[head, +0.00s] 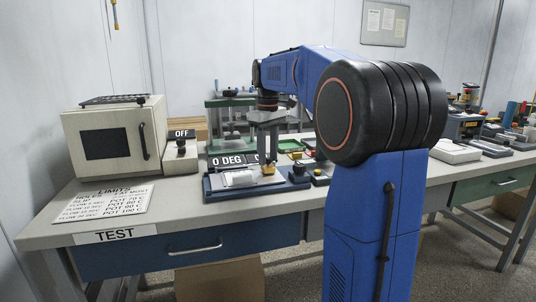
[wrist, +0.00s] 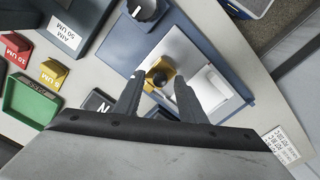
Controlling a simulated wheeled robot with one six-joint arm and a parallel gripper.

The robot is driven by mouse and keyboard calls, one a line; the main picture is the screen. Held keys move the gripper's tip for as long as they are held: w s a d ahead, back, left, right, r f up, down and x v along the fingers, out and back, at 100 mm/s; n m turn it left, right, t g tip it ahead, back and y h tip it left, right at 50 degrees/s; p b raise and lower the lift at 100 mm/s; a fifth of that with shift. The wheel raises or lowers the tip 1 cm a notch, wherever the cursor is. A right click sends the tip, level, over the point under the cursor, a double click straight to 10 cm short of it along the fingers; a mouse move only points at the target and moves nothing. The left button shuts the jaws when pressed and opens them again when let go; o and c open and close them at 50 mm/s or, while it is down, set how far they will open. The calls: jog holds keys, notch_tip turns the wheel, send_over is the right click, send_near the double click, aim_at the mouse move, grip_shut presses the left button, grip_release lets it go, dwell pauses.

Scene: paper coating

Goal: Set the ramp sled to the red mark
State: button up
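My gripper (head: 264,150) points down over the blue ramp base (head: 225,192) on the bench. In the wrist view my gripper (wrist: 159,82) has its two fingers apart. A yellow block with a dark round knob (wrist: 160,73), which looks like the sled, sits between and just beyond the fingertips, on a pale plate (wrist: 172,48). Gaps show between knob and fingers; whether either touches is unclear. In the head view the yellow block (head: 268,169) shows right under the fingers. A sign beside it reads 0 DEG (head: 228,160). I cannot make out a red mark.
A cream oven (head: 115,138) and a box marked OFF (head: 181,150) stand to the left. A LIMITS card (head: 103,203) lies in front. A black knob (wrist: 146,10), red and yellow blocks (wrist: 53,73) and a green tray (wrist: 30,103) are close to the base.

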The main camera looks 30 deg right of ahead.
grip_shut()
jog(key=shift+w+a, duration=0.35)
jog(key=shift+a, duration=0.9)
jog(key=shift+w+a, duration=0.4)
jog(key=shift+a, duration=0.85)
jog(key=shift+w+a, duration=0.35)
jog(key=shift+a, duration=0.9)
grip_release()
jog(key=shift+r, duration=0.1)
notch_tip(320, 180, up, 17)
jog(key=shift+r, duration=0.15)
jog(key=shift+s, duration=0.1)
